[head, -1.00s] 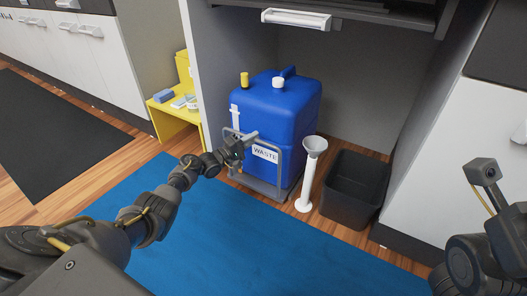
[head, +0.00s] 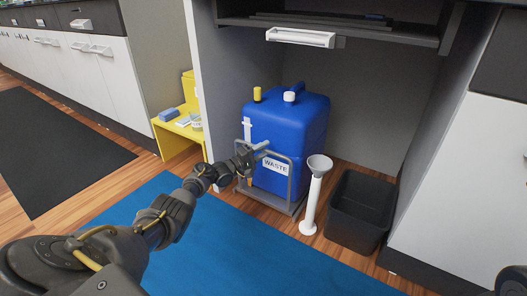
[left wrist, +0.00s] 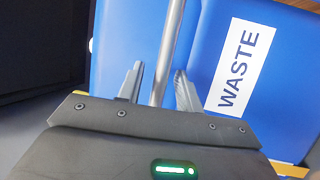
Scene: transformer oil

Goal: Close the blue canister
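The blue canister (head: 285,125) with a WASTE label stands upright on a low grey wheeled frame (head: 290,180) under the cabinet. A yellow cap (head: 257,94) and a white cap (head: 290,97) sit on its top; I cannot tell how tight they are. My left gripper (head: 250,157) is at the left front of the canister, by the frame's handle. In the left wrist view, the left gripper's fingers (left wrist: 158,88) are apart, with the grey metal bar (left wrist: 169,45) between them and the label (left wrist: 240,68) beyond. My right gripper is out of view.
A white funnel tube (head: 314,200) stands right of the canister. A black bin (head: 360,212) is further right. A yellow step stand (head: 180,142) with small items is at the left. The cabinet overhangs the canister. The blue mat (head: 240,245) in front is clear.

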